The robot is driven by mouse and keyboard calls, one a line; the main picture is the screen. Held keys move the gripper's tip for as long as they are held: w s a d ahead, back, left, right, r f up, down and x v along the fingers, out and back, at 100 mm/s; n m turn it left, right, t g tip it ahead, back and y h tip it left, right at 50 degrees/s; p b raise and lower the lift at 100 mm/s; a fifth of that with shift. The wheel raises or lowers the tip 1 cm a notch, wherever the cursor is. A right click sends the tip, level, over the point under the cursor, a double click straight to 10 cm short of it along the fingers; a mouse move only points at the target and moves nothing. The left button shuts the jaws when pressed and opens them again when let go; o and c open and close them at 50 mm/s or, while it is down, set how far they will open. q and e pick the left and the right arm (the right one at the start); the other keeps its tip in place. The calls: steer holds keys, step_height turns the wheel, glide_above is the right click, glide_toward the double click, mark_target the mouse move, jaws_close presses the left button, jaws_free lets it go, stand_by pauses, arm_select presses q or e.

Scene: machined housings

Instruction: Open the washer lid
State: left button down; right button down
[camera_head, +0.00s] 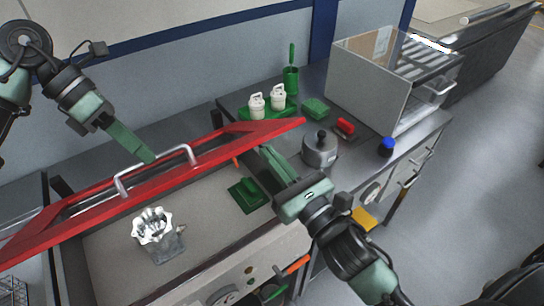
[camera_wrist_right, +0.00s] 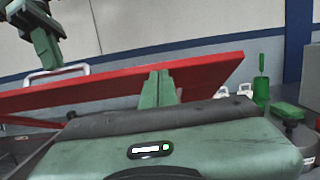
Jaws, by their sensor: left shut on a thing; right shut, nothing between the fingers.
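The washer lid (camera_head: 215,143) is a red frame with a pale metal handle (camera_head: 160,168). It is tilted up and the washer basin (camera_head: 105,245) below shows. My left gripper (camera_head: 146,156) is shut on the handle, which also shows in the right wrist view (camera_wrist_right: 58,74). My right gripper (camera_head: 268,155) is shut and empty at the lid's right end. In the right wrist view its fingers (camera_wrist_right: 158,85) overlap the lid's red edge (camera_wrist_right: 205,72); I cannot tell whether they touch it.
A grey metal part with a pale jagged top (camera_head: 157,236) stands in the basin, with a green block (camera_head: 249,194) to its right. On the counter behind are white bottles on a green tray (camera_head: 268,112), a grey pot (camera_head: 320,148) and a glass-topped box (camera_head: 390,80).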

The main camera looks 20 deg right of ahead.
arm_select(q)
steer(key=shift+w+a+f, duration=0.15)
steer(key=shift+f, duration=0.1)
steer(key=shift+f, duration=0.1)
arm_select(e)
steer(key=shift+w+a+r, duration=0.1)
steer(key=shift+w+r, duration=0.25)
steer(key=shift+r, duration=0.3)
steer(key=shift+w+a+r, duration=0.1)
steer(key=shift+w+r, duration=0.25)
steer(key=shift+r, duration=0.25)
arm_select(q)
steer(key=c, duration=1.6)
jaws_free()
steer(key=shift+o, duration=0.7)
steer(key=shift+w, duration=0.3)
arm_select(e)
steer(key=shift+w+a+f, duration=0.1)
steer(key=shift+w+f, duration=0.2)
steer(key=shift+w, duration=0.1)
